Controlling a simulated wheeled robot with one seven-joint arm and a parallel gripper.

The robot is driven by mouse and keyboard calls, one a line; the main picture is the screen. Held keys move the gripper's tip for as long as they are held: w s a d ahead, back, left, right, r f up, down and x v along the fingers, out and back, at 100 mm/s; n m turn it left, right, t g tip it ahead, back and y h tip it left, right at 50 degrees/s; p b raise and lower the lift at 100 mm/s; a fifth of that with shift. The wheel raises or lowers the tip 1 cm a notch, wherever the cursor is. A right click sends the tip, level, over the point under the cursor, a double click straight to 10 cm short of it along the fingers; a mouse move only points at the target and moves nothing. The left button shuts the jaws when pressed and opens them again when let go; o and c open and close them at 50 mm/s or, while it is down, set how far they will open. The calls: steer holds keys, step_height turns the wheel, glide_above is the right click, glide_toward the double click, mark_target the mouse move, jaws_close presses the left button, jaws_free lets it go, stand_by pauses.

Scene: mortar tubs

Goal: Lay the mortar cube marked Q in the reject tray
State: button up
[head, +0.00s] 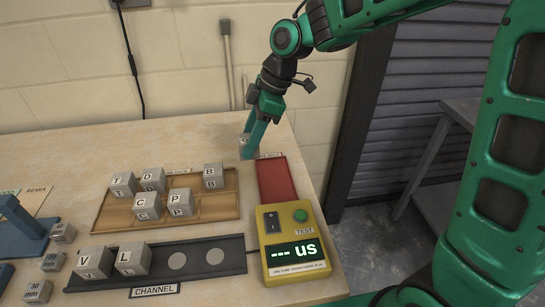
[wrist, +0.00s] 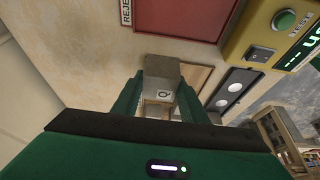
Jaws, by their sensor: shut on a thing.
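My gripper (head: 250,138) is shut on a grey cube (head: 243,148) at the back of the bench. In the wrist view the cube (wrist: 163,72) sits between the two green fingers and its face shows the letter Q. The red reject tray (head: 277,180) lies just to the right and front of the gripper and looks empty. The tray also shows at the top of the wrist view (wrist: 185,15), with its label beside it. The cube is outside the tray; its exact height above the bench is hard to tell.
A tan compartment tray (head: 200,213) holds cubes marked T, D, B, C and P. A black channel rack (head: 215,268) holds cubes V and L, with two empty round spots. A yellow tester (head: 293,243) stands in front of the reject tray. Small 30 mm blocks (head: 52,262) lie left.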

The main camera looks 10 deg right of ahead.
steer(key=d+f, duration=0.1)
steer(key=d, duration=0.1)
steer(key=w+d+f, duration=0.1)
steer(key=d, duration=0.1)
steer(key=d+f, duration=0.2)
steer(key=shift+w, duration=0.35)
steer(key=shift+f, duration=1.95)
steer(key=o, duration=1.2)
steer(key=shift+f, duration=0.1)
steer(key=shift+o, duration=0.2)
